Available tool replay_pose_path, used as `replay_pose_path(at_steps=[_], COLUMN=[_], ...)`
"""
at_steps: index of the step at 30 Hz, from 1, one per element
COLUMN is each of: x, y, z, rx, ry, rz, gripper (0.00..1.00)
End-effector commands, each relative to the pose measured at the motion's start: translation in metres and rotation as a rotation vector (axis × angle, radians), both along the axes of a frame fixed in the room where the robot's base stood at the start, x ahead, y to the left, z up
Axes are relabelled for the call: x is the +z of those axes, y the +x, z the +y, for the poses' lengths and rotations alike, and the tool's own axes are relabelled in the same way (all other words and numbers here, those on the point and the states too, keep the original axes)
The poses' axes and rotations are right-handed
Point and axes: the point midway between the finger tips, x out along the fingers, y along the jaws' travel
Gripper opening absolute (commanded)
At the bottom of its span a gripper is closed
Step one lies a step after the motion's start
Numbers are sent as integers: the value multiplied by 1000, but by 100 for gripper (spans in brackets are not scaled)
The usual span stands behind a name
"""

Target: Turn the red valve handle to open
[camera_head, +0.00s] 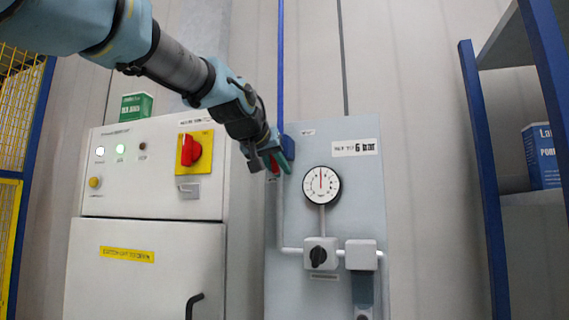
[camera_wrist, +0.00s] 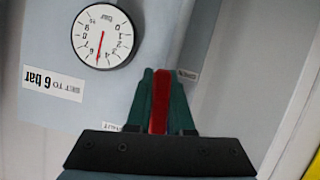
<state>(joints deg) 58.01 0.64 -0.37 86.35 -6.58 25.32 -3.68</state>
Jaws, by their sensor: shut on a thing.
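The red valve handle (camera_wrist: 159,102) shows in the wrist view as an upright red bar between the two dark green fingers of my gripper (camera_wrist: 160,88). My gripper is shut on it. In the head view my gripper (camera_head: 278,163) is at the upper left of the grey panel, beside the blue pipe, with a little red (camera_head: 273,166) showing at its fingers. The valve body is mostly hidden behind the gripper. A round white gauge (camera_head: 322,185) with a red needle pointing straight up is right of the gripper; it also shows upside down in the wrist view (camera_wrist: 103,37).
The grey panel (camera_head: 350,220) carries a "6 bar" label (camera_head: 356,147), a black knob (camera_head: 318,256) and a pipe. Left is a white cabinet (camera_head: 150,210) with a red rotary switch (camera_head: 190,150). A blue-framed shelf (camera_head: 484,170) stands at right.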

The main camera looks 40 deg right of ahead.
Motion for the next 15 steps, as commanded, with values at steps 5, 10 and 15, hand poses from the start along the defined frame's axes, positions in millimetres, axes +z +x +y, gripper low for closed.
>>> replay_pose_path(at_steps=[5,10,15], x=[-1,-2,-2], y=[5,8,9], z=[3,5,6], rx=[0,1,1], ry=[55,87,102], rz=[-82,-131,-154], gripper=[0,0,0])
